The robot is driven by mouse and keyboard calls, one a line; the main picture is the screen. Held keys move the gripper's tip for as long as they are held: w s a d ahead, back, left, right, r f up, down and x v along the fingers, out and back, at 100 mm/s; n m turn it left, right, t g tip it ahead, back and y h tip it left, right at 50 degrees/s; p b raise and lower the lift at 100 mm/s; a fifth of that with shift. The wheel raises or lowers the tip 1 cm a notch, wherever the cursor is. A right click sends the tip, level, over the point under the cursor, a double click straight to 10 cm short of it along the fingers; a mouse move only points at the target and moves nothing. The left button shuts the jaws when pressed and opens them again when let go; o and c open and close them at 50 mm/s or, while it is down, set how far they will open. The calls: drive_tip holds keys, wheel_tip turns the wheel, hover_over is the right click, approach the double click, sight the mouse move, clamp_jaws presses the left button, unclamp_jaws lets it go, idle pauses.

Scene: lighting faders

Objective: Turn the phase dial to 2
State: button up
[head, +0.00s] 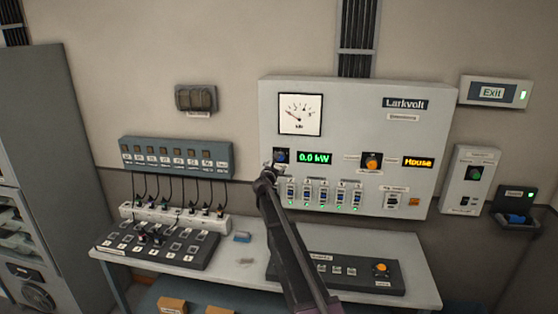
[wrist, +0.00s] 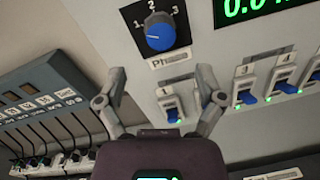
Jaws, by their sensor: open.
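The phase dial (wrist: 160,35) is a blue round knob on a black plate marked 1, 2 and 3, with a partly covered label below. Its pale mark seems to face the 1, but it is small. In the head view the dial (head: 282,156) sits at the left of the grey Larkvolt panel (head: 350,92). My gripper (wrist: 161,75) is open and empty, its two fingers spread below the dial and apart from it. In the head view my gripper (head: 269,169) is just below and left of the dial.
A row of blue-levered switches (wrist: 247,95) with green lights lies right of and below the dial. A green 0.0 kW display (head: 315,157) and an orange knob (head: 371,161) are further right. A grey socket box (head: 177,155) with cables hangs at left, above the table (head: 240,273).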

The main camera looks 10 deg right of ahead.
drive_tip(key=x, duration=0.7)
drive_tip(key=c, duration=1.1)
drive_tip(key=shift+a, duration=0.1)
drive_tip(key=shift+c, duration=0.2)
